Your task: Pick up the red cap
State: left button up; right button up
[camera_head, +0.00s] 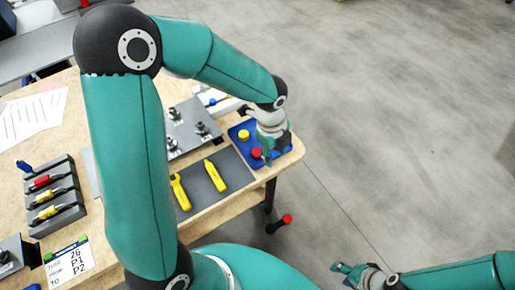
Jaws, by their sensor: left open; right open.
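The red cap (256,153) is on the blue tray (238,130) near the table's right corner. It is small and partly covered by my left gripper (265,158), which points down at the tray right beside it. My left gripper is open; I cannot tell whether its fingers are around the cap or only next to it. A yellow cap (244,135) sits on the same tray, further back. My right gripper (349,271) is open and empty at the bottom right, over the floor and away from the table.
A dark mat (205,186) with yellow tools lies in front of the tray. A grey plate with metal fittings (188,130) is to the tray's left. A grey holder with coloured tools (50,196) and a label card (69,263) are at left. Open floor lies to the right.

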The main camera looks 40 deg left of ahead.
pick_arm(q)
jog(key=a+r+m+y, duration=0.2)
jog(key=a+r+m, duration=0.3)
jog(key=r, duration=0.4)
send_near(257, 152)
jog(key=f, duration=0.6)
jog(key=a+f, duration=0.1)
jog(key=f, duration=0.2)
jog(key=shift+w, duration=0.2)
jog(key=c, duration=0.4)
